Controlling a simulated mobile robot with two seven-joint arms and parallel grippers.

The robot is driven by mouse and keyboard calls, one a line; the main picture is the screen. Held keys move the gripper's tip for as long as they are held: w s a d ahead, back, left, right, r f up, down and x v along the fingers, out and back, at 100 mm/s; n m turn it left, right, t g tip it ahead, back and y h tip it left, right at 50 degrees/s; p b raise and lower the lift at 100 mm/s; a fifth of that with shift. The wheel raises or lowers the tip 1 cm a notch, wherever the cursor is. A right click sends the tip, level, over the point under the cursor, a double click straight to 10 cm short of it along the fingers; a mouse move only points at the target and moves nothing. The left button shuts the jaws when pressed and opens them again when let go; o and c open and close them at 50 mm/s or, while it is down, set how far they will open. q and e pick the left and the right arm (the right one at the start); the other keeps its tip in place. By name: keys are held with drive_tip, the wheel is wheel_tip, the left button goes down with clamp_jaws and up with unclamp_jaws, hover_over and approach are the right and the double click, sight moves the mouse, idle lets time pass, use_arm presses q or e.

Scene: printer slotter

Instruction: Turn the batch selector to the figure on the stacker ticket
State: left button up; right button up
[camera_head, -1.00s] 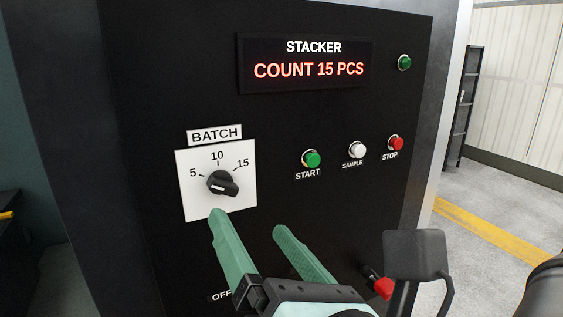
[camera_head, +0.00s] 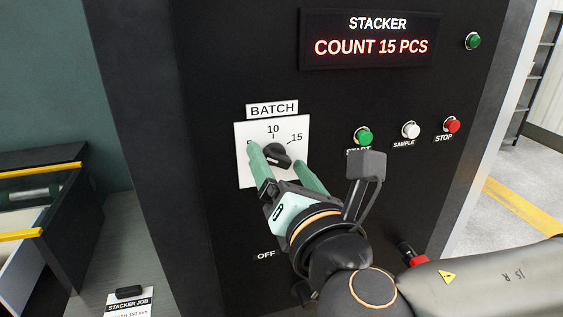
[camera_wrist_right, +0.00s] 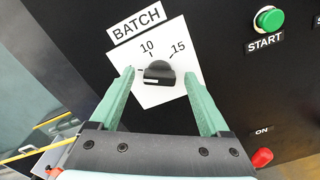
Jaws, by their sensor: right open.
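The batch selector (camera_head: 277,154) is a black knob on a white plate marked 5, 10 and 15. It also shows in the right wrist view (camera_wrist_right: 160,74). The stacker ticket (camera_head: 130,303), headed STACKER JOB, is cut off at the bottom left; no batch figure is readable. My left gripper is not in view.
The display (camera_head: 370,42) reads COUNT 15 PCS. Green start (camera_head: 364,136), white sample (camera_head: 410,130) and red stop (camera_head: 452,124) buttons sit right of the selector. A red switch (camera_head: 414,257) is below, near my right arm. An open tray with yellow edges (camera_head: 40,168) stands left.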

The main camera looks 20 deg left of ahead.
drive_tip(key=shift+c, duration=0.2)
clamp_jaws()
idle(0.3)
